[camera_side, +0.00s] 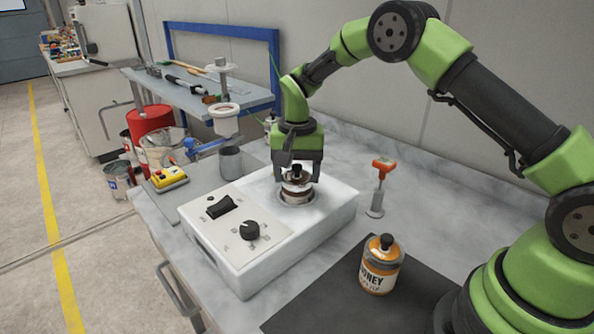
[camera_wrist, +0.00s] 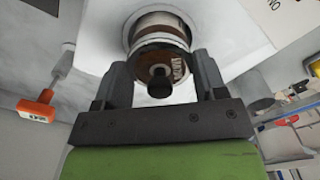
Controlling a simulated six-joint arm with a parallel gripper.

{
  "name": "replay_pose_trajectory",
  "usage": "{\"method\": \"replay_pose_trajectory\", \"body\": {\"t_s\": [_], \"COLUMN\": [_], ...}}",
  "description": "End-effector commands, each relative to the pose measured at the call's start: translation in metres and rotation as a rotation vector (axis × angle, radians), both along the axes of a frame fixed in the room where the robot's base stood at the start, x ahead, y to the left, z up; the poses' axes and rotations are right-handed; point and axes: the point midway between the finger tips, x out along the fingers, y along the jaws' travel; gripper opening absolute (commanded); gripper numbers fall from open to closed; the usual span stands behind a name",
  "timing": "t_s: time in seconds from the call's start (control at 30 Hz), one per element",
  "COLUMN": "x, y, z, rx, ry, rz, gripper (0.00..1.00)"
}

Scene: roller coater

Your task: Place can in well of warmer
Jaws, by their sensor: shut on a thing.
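The warmer (camera_side: 270,233) is a white box with a black switch and a black knob on its sloped front panel. Its round well (camera_side: 296,199) is in the top, toward the back. A can (camera_side: 297,184) with a brown and white label and a black top knob is at the well, its lower part inside the rim. My gripper (camera_side: 297,167) points down over it, shut on its upper part. In the wrist view, the two dark fingers (camera_wrist: 163,80) sit on either side of the can (camera_wrist: 160,38). Whether the can touches the well's bottom is hidden.
A honey can (camera_side: 380,268) stands on a dark mat (camera_side: 330,300) at the front right. A grey cup (camera_side: 231,161) and a yellow control box (camera_side: 168,178) are to the left.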

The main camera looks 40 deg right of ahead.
Motion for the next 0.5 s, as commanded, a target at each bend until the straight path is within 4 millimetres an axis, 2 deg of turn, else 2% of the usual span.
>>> {"method": "replay_pose_trajectory", "body": {"t_s": [0.07,0.1,0.2,0.5], "x": [0.0000,0.0000,0.0000,0.0001], "y": [0.0000,0.0000,0.0000,0.0000], "z": [-0.0022,-0.0027,-0.0024,-0.0002], "rx": [0.000,0.000,0.000,0.000], "ry": [0.000,0.000,0.000,0.000], "rz": [0.000,0.000,0.000,0.000], "gripper": [0.21,0.70,0.91,0.91]}}
